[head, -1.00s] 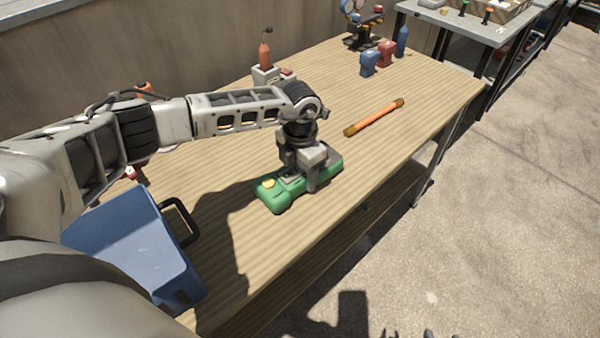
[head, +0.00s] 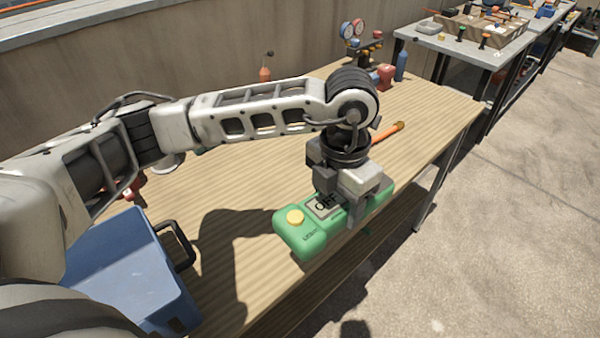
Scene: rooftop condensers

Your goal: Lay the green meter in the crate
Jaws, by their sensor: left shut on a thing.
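The green meter (head: 300,239) has a yellow dial and a small display reading "OFF". My left gripper (head: 347,205) is shut across its middle from above and holds it above the wooden table, near the front edge. The fingers hide part of the meter. A blue box with a black side handle (head: 115,265), which looks like the crate, stands at the lower left on the table. My left arm hides part of it, and I cannot see clearly into it. My right gripper is out of view.
An orange rod (head: 388,132) lies behind the gripper, partly hidden. A gauge set (head: 358,35), a red item (head: 386,75) and a blue bottle (head: 402,65) stand at the far end. Bare tabletop (head: 225,195) lies between box and meter.

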